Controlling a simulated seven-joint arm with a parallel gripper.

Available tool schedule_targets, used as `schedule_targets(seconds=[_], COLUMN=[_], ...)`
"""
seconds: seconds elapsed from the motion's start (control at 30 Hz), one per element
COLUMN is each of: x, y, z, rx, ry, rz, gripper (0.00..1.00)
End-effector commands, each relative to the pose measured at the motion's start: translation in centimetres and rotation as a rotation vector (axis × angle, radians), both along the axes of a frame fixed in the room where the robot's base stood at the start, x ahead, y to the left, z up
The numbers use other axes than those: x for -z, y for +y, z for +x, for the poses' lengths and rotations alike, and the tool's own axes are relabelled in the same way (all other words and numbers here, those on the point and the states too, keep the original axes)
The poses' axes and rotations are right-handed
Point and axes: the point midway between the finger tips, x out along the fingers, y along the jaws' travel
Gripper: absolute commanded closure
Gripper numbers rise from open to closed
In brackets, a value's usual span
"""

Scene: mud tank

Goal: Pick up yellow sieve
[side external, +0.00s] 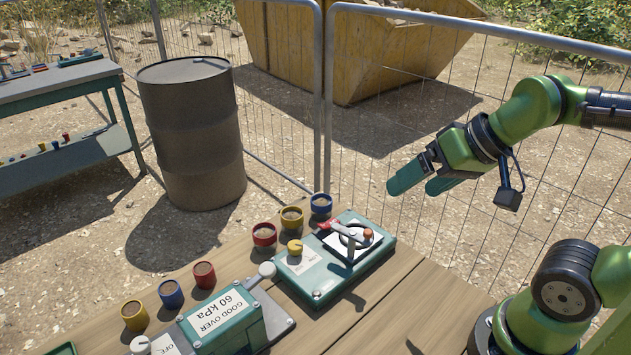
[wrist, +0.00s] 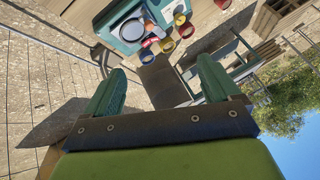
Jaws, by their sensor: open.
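Two yellow round cups show in the side view, and I cannot tell which is the yellow sieve. One yellow cup (side external: 292,218) stands between a red and a blue cup at the table's far edge. The other yellow cup (side external: 134,315) stands at the lower left beside a blue and a red one. Both look upright, with brownish insides. My gripper (side external: 414,187) is open and empty, high above and to the right of the cups. Its two green fingers (wrist: 160,78) are spread apart in the wrist view, where small coloured cups (wrist: 180,19) show at the top.
A green device with a lever (side external: 320,278) stands on the wooden table (side external: 400,320). A green "60 kPa" box (side external: 228,322) stands nearer the front. Beyond the table are a rusty barrel (side external: 193,135), a wire fence (side external: 325,100) and a side bench (side external: 60,85).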

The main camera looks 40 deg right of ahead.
Motion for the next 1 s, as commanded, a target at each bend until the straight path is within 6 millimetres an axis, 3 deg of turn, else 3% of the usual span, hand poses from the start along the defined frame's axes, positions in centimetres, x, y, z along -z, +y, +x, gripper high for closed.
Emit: schedule_targets(seconds=[0.27, 0.37, 0.67, 0.87, 1.0], x=[0.9, 1.6, 1.5, 3.5, 5.8], y=[0.3, 0.5, 0.9, 1.4, 1.9], z=[0.2, 1.5, 11.6, 19.1, 24.0], rx=[-0.011, -0.022, -0.038, -0.021, 0.004], ry=[0.039, 0.096, 0.301, 0.440, 0.529], rz=[0.001, 0.003, -0.016, -0.055, -0.097], gripper=[0.11, 0.11, 0.11, 0.11, 0.11])
